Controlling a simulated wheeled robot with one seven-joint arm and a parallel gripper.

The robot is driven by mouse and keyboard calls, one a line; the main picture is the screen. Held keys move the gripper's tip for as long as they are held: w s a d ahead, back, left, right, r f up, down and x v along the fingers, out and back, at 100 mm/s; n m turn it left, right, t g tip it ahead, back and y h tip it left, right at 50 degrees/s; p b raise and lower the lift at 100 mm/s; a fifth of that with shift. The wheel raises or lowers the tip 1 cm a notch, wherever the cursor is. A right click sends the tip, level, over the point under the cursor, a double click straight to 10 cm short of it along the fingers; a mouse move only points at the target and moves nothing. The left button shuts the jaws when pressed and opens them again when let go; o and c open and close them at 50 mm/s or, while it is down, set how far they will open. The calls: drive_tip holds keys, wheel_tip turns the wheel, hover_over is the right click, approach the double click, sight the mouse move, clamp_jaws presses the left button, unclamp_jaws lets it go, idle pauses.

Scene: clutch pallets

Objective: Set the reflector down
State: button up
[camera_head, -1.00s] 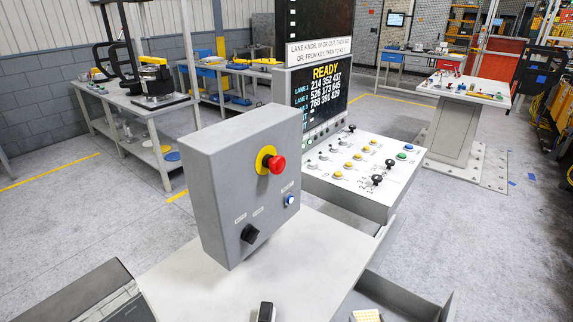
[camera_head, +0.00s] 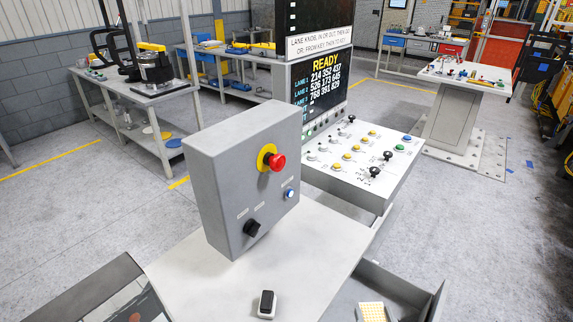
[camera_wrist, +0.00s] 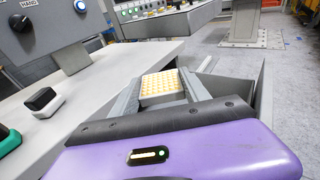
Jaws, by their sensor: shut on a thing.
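The reflector is a pale square plate with a yellow dotted pattern. It shows in the wrist view (camera_wrist: 163,86) and at the bottom edge of the head view (camera_head: 371,312). My gripper (camera_wrist: 161,77) is shut on it, with a grey finger at each side. The reflector is held over or inside a grey open-topped bin (camera_head: 432,296) at the right of the pale table. I cannot tell whether it touches the bin's floor. The near part of the bin is hidden behind my gripper's body in the wrist view.
A grey control box (camera_head: 243,180) with a red stop button stands on the pale table (camera_head: 310,255). A black-and-white rocker switch (camera_head: 267,304) is near the front. A green one (camera_wrist: 8,140) is beside it. A button console (camera_head: 360,160) stands behind.

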wheel_tip(320, 180, up, 3)
drive_tip(key=shift+f+p, duration=0.15)
drive_tip(key=shift+p, duration=0.8)
wheel_tip(320, 180, down, 8)
drive_tip(key=b, duration=0.7)
drive_tip(key=shift+r, duration=0.25)
drive_tip(key=shift+r, duration=0.1)
idle(0.4)
